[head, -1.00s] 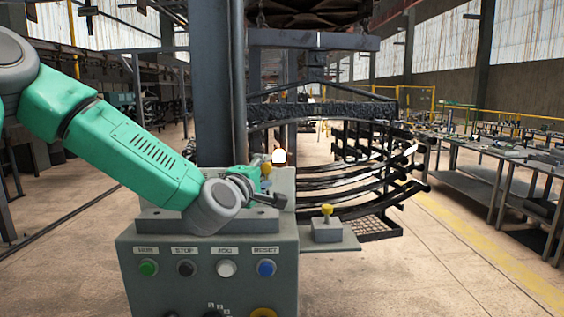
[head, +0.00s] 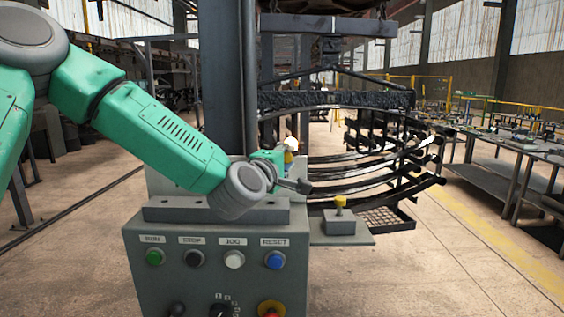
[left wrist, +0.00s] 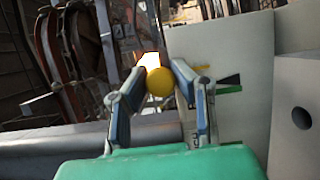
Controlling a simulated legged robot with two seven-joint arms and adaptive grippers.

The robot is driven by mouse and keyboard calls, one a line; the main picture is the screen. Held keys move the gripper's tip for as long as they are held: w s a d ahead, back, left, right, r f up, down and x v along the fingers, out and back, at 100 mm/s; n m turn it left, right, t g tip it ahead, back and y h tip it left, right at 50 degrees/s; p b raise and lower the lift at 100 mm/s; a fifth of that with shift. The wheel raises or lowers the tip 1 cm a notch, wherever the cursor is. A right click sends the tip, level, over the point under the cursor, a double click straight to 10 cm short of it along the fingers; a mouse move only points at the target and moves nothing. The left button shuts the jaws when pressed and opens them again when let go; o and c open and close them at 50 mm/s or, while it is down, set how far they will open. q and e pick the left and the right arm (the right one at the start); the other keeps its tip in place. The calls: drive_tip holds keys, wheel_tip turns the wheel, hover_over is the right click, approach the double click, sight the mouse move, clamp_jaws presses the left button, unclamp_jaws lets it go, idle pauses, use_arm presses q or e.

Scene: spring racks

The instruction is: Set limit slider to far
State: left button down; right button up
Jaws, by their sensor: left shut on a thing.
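My left gripper (head: 281,157) is above the right end of the grey control box (head: 139,268), small and partly hidden by its own wrist in the head view. In the left wrist view its two fingers (left wrist: 160,72) stand on either side of a round yellow knob (left wrist: 159,83) and are shut on it. The knob looks like the slider's handle; its stem and track are hidden. A pale plate (left wrist: 225,50) with a green, a yellow and a black mark is beside the right finger. My right gripper is not in view.
The box front has labelled buttons, including a blue one (head: 274,260). Another yellow knob (head: 340,201) stands on a small block on the ledge to the right. Curved dark springs (head: 385,175) hang behind, close to the gripper. A lit lamp is just behind it.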

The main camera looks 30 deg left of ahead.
use_arm(q)
drive_tip(key=shift+w+d, duration=0.1)
drive_tip(key=shift+w, duration=0.15)
drive_tip(key=c, duration=1.7)
unclamp_jaws()
drive_tip(key=o, duration=0.4)
drive_tip(key=shift+w, duration=0.2)
drive_tip(key=shift+w+d+f, duration=0.15)
drive_tip(key=shift+w, duration=0.05)
drive_tip(key=shift+s, duration=0.3)
drive_tip(key=s+d, duration=0.1)
drive_tip(key=s, duration=1)
drive_tip(key=shift+d, duration=0.4)
